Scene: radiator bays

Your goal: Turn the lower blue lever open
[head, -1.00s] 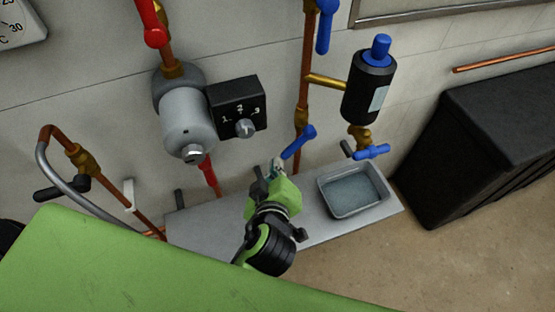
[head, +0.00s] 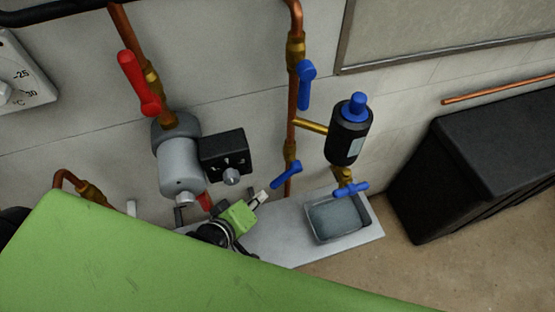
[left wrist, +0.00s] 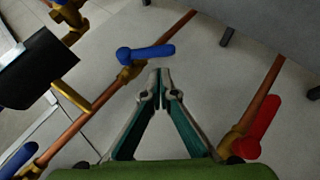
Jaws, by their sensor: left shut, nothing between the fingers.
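The lower blue lever (head: 286,175) sits on the copper pipe below the brass branch, slanting across the pipe with its free end down to the left. It also shows in the left wrist view (left wrist: 150,52), just beyond the fingertips. My left gripper (head: 263,196) points up and right, its tips close to the lever's free end; whether they touch is unclear. In the left wrist view its fingers (left wrist: 159,73) come together at the tips with nothing between them. My right gripper is not in view.
An upper blue lever (head: 306,84), a black filter (head: 349,134) and a blue drain lever (head: 351,188) are close by. A grey tray (head: 337,218) stands below. A grey pump (head: 180,165) and a red lever (head: 138,83) are at left. A green surface (head: 150,265) fills the foreground.

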